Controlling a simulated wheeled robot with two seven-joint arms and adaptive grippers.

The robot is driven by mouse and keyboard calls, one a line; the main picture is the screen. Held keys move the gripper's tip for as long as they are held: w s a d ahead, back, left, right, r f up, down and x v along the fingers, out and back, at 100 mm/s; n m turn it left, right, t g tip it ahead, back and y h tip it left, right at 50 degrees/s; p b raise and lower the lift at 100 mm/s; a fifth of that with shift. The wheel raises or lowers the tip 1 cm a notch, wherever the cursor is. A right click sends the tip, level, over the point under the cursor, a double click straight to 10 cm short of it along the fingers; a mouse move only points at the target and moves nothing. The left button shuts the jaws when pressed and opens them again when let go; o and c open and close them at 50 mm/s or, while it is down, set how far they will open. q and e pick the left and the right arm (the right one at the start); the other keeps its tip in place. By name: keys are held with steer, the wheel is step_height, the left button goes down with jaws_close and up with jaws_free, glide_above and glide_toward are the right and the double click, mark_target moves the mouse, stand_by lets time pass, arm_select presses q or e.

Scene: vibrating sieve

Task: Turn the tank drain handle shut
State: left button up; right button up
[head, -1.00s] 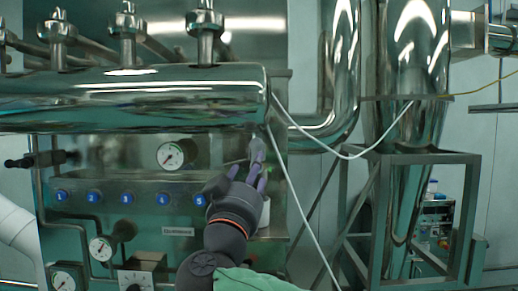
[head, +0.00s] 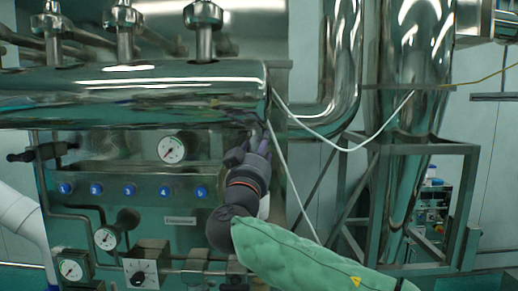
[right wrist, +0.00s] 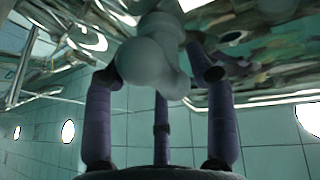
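The tank appears to be the shiny horizontal steel cylinder (head: 130,95) in the head view. My right gripper (head: 245,146) is up under its right end and hides what is between the fingers there. In the right wrist view, a smooth pale grey-green rounded piece (right wrist: 152,58), likely the drain handle, hangs down between the purple fingers of my right gripper (right wrist: 160,78). My left gripper is not in view.
Below the tank are a pressure gauge (head: 172,148), a row of blue buttons (head: 129,190) and a control box (head: 141,272). A white cable (head: 290,180) hangs just right of my gripper. A steel frame (head: 425,148) stands at the right.

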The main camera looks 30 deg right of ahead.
jaws_close()
